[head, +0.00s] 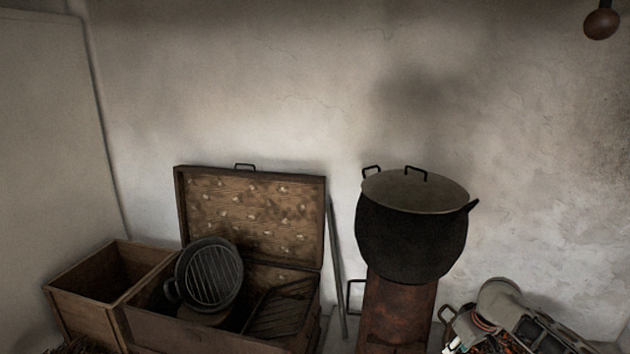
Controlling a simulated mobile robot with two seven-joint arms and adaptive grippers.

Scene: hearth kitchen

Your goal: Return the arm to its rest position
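My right arm comes in at the lower right corner, a grey, rounded link with reddish cables. My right gripper (460,340) is at its left end, low at the bottom edge, just right of the rusty stove column. It is small, dark and partly cut off, so I cannot tell whether its fingers are apart or together. I see nothing clearly held in it. My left arm and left gripper are not in the head view.
A black lidded pot (411,235) stands on a rusty stove column (396,312). Left of it is an open wooden chest (322,240) holding a round ribbed pan (212,274) and a flat grate (280,311). An empty wooden box (75,306) adjoins it.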

